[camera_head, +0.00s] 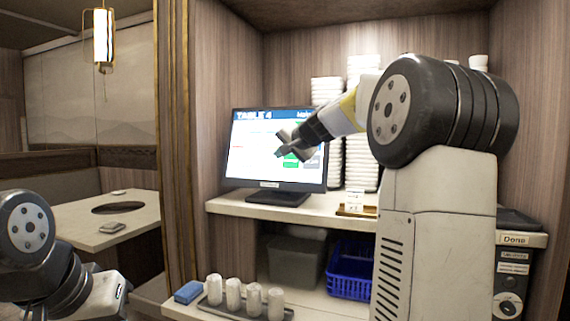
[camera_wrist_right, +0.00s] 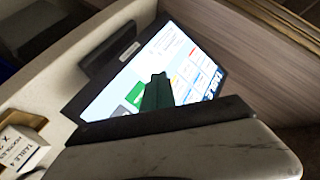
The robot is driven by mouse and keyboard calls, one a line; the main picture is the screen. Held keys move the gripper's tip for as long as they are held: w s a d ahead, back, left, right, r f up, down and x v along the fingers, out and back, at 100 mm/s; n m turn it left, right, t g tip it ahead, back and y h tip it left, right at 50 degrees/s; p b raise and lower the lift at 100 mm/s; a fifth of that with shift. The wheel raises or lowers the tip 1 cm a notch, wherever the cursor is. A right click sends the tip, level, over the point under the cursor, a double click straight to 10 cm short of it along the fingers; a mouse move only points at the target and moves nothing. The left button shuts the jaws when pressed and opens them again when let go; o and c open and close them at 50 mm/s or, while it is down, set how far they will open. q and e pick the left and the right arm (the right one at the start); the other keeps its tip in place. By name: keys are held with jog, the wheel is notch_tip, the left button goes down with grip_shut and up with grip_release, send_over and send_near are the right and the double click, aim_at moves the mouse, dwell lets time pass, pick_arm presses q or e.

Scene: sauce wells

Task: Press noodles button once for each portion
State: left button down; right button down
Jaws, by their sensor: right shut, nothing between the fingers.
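A touch screen (camera_head: 262,150) headed "TABLE 4" stands on the white shelf in the head view. A green button (camera_head: 292,157) shows on it, partly behind my right gripper (camera_head: 281,146). The right gripper is shut and empty, in front of the screen's right half; I cannot tell if it touches. In the right wrist view the screen (camera_wrist_right: 192,62) is tilted, with green and pale buttons on it, and the gripper covers its lower part. The button labels are too small to read. My left arm shows at the lower left; its gripper is out of view.
Stacks of white dishes (camera_head: 327,91) stand behind the screen. A small card (camera_head: 355,200) stands on a tray at right. Below are a blue basket (camera_head: 349,283), a grey bin (camera_head: 296,262) and rolled towels (camera_head: 233,294) on a tray. A table (camera_head: 75,222) is at left.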

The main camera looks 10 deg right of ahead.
aim_at(286, 161)
dwell(0.3)
jog(key=w+d+f, duration=0.2)
jog(key=w+d, duration=0.2)
jog(key=w, duration=0.3)
jog(key=shift+d+f, duration=0.3)
jog(key=shift+d, duration=0.05)
jog(key=shift+w+d, duration=0.1)
dwell(1.9)
jog(key=shift+w+d+f, duration=0.1)
jog(key=shift+w+d, duration=0.05)
jog(key=shift+w, duration=0.05)
jog(key=shift+w+d+f, duration=0.1)
jog(key=shift+w+d, duration=0.1)
jog(key=shift+w, duration=0.15)
dwell(0.7)
jog(key=shift+s, duration=0.1)
jog(key=shift+s+a+r, duration=0.2)
jog(key=shift+s+a, duration=0.2)
jog(key=shift+s, duration=0.2)
jog(key=shift+s+a+r, duration=0.25)
jog(key=shift+s+a, duration=0.2)
jog(key=shift+s, duration=0.2)
jog(key=shift+s+a+r, duration=0.25)
jog(key=shift+s+a, duration=0.2)
jog(key=shift+s, duration=0.25)
jog(key=shift+s+a+r, duration=0.25)
jog(key=shift+s+a, duration=0.2)
jog(key=shift+s, duration=0.2)
